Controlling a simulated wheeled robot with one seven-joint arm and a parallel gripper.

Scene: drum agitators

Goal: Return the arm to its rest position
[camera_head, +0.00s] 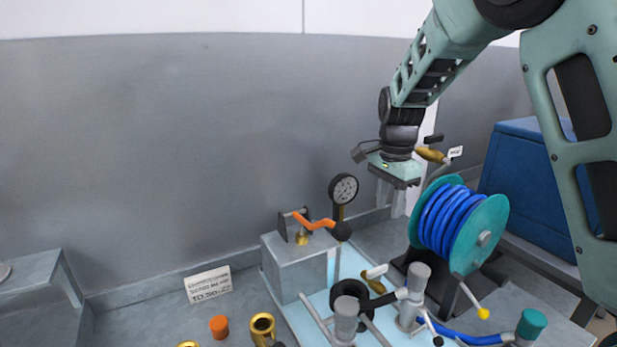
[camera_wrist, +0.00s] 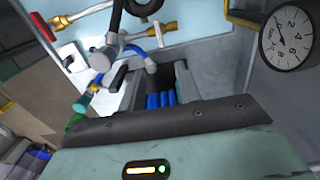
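My arm comes in from the upper right in the head view and bends down to my gripper (camera_head: 402,181), which hangs above the bench, behind and left of the blue hose reel (camera_head: 460,222). The gripper points down, and I make out nothing held in it.
A pressure gauge (camera_head: 343,189) stands left of my gripper, beside a grey block (camera_head: 296,262) with an orange-handled valve (camera_head: 315,222). Pipes and valves crowd the light-blue plate in front. A blue cabinet (camera_head: 525,180) stands behind the reel. Open air lies to the left.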

